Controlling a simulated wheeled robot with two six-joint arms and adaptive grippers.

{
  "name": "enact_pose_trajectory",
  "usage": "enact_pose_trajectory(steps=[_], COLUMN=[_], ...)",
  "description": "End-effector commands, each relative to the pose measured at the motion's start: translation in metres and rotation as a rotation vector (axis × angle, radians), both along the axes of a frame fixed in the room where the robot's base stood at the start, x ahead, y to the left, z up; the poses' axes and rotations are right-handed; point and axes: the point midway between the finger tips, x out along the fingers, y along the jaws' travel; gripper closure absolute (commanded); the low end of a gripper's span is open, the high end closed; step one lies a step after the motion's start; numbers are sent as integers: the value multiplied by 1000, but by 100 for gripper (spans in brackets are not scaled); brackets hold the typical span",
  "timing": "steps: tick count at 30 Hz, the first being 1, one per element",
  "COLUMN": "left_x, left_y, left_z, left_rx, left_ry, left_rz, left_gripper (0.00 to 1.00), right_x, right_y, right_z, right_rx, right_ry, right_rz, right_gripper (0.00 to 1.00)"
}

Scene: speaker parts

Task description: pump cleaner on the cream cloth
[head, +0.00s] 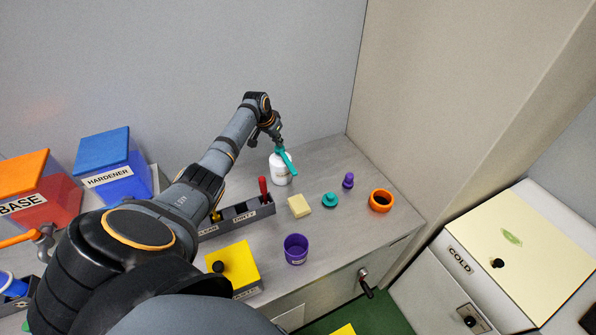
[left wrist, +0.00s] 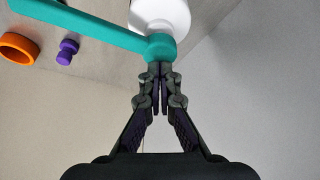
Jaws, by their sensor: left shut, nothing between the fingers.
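The cleaner bottle (head: 280,170) is white with a teal pump head and long spout (head: 288,161). It stands upright at the back of the grey counter. The cream cloth (head: 299,206) looks like a small folded block lying in front of it. My left gripper (head: 278,143) is shut and empty, at the top of the pump. In the left wrist view, its closed fingertips (left wrist: 159,68) meet the round teal pump head (left wrist: 161,47). I cannot tell whether they press it. The spout points toward the upper left there. My right gripper is not in view.
A dark divided tray (head: 262,211) holding a red-handled tool stands left of the cloth. A purple cup (head: 296,249), teal piece (head: 330,200), purple knob (head: 348,181) and orange ring (head: 381,201) are nearby. A yellow-topped box (head: 240,262) stands in front.

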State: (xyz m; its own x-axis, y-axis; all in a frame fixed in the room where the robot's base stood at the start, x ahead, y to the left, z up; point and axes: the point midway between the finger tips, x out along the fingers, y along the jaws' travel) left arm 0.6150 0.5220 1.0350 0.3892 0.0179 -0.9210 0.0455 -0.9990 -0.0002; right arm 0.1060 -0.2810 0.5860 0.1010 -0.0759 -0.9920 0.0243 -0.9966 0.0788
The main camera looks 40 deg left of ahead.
Motion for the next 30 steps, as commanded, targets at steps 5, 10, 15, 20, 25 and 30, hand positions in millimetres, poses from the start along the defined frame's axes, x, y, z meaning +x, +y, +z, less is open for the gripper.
enact_pose_trajectory(steps=[5,10,15,20,25,30], left_x=[0,0,0,0,-1,-1], left_y=[0,0,0,0,-1,-1], left_z=[-8,-14,-20,-26,-25,-20], left_rx=[0,0,0,-1,-1,-1], left_ry=[0,0,1,2,3,3], left_rz=[0,0,0,0,0,1], left_gripper=[100,100,100,100,100,100], right_x=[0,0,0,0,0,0], right_y=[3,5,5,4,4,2], right_z=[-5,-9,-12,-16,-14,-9], right_rx=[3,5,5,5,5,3], right_ry=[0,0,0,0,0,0], right_rz=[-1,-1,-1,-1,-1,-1], right_gripper=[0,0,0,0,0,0])
